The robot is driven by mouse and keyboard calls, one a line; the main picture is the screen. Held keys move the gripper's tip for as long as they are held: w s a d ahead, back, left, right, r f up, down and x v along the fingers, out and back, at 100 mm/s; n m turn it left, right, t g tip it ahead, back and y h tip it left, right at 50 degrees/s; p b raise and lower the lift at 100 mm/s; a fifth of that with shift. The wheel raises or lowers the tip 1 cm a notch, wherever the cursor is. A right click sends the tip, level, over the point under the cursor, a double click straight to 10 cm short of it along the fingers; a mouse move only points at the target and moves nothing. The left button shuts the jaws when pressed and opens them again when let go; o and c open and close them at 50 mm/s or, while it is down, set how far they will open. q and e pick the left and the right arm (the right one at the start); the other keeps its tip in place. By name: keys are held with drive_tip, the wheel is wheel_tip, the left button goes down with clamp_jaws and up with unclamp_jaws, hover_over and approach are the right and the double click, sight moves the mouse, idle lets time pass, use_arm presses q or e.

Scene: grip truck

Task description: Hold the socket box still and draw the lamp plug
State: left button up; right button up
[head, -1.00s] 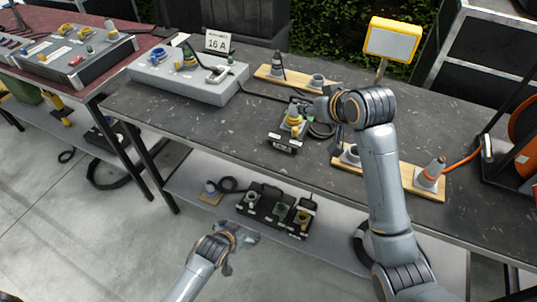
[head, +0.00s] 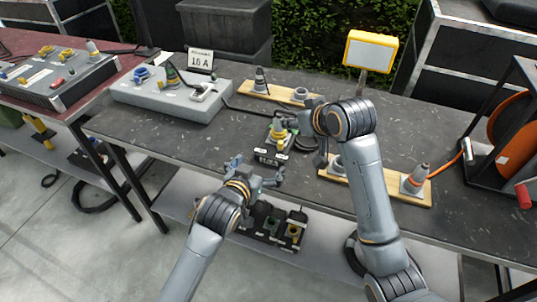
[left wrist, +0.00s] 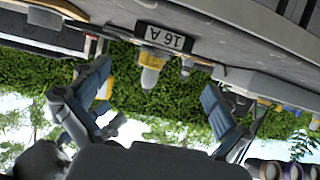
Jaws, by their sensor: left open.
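The socket box (head: 268,156) is small and black, with a white label on its front, near the table's front edge. A yellow and grey plug (head: 280,132) stands upright in its top. In the left wrist view, which is upside down, a box labelled 16 A (left wrist: 163,38) carries a grey and yellow plug (left wrist: 150,70). My left gripper (head: 259,172) is open and empty, in front of the box and apart from it. My right gripper (head: 306,130) is just right of the plug; its fingertips are partly hidden, and I cannot tell whether it touches the plug.
A yellow work lamp (head: 370,50) stands behind. A grey socket unit (head: 165,108) with a 16 A card (head: 200,62) is at left. A lower shelf holds a black multi-socket block (head: 270,228).

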use_arm(q)
drive_tip(key=x, duration=1)
drive_tip(key=shift+w+d+f, duration=0.15)
drive_tip(key=shift+w+f, duration=0.1)
drive_tip(key=c, duration=1.6)
drive_tip(key=shift+c, duration=0.2)
use_arm(e)
drive_tip(key=o, duration=0.4)
drive_tip(key=shift+d+f, duration=0.1)
drive_tip(key=shift+f, duration=0.1)
drive_tip(key=t+y, duration=0.2)
drive_tip(key=t, duration=0.2)
approach(279, 124)
drive_tip(key=x, duration=0.6)
drive_tip(key=shift+w+d+f, duration=0.1)
drive_tip(key=shift+w+f, duration=0.1)
drive_tip(key=shift+f, duration=0.25)
drive_tip(key=shift+x, duration=2.7)
